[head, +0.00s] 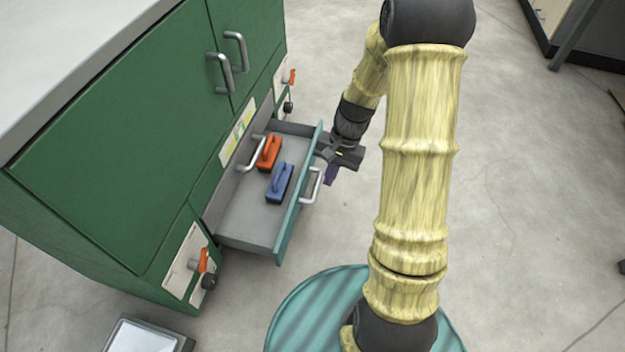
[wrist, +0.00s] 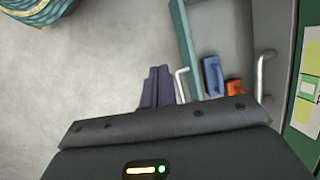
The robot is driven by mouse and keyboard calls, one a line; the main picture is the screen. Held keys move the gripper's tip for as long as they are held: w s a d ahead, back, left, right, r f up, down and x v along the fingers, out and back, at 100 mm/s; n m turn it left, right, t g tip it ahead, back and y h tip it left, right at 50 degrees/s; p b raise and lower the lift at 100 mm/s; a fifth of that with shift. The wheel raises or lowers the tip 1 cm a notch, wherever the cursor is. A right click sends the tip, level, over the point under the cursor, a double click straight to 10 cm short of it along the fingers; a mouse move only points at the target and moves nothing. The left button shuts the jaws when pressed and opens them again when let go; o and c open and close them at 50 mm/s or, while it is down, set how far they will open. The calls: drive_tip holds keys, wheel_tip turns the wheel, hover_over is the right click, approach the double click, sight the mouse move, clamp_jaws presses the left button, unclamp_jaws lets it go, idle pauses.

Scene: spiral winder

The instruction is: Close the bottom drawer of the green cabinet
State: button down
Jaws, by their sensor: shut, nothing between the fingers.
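The green cabinet (head: 120,150) stands at the left in the head view. Its bottom drawer (head: 245,215) is pulled out, with a teal front panel (head: 285,225) and a silver handle (head: 311,186). The drawer holds an orange block-like tool (head: 268,153) and a blue one (head: 279,182). My gripper (head: 331,176) is just outside the drawer front, beside the far end of the handle. In the wrist view its purple fingers (wrist: 157,87) are together and empty, left of the drawer handle (wrist: 182,85). I cannot tell whether they touch the front.
A higher drawer's handle (head: 251,155) sits above the open drawer. Red and black knobs (head: 204,262) are on the cabinet's lower front. A grey-topped box (head: 145,336) is on the floor at bottom left. Concrete floor (head: 530,190) is clear to the right.

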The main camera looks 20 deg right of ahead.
sight(304, 177)
drive_tip(key=w+d+f+m+t+y, duration=0.3)
drive_tip(key=d+f+m+y, duration=0.1)
drive_tip(key=f, duration=0.3)
drive_tip(key=w+d+f+m+t+y, duration=0.3)
drive_tip(key=d+f+m+t+y, duration=0.1)
drive_tip(key=f+m, duration=0.3)
drive_tip(key=w+d+f+m+t+y, duration=0.3)
drive_tip(key=f+m, duration=0.3)
drive_tip(key=f, duration=0.3)
drive_tip(key=shift+d+y, duration=0.55)
drive_tip(key=shift+y, duration=0.05)
drive_tip(key=b+x, duration=0.5)
drive_tip(key=x, duration=0.8)
drive_tip(key=shift+f, duration=0.15)
drive_tip(key=shift+w+a+r, duration=0.2)
drive_tip(key=shift+w+a, duration=0.15)
drive_tip(key=shift+a, duration=0.05)
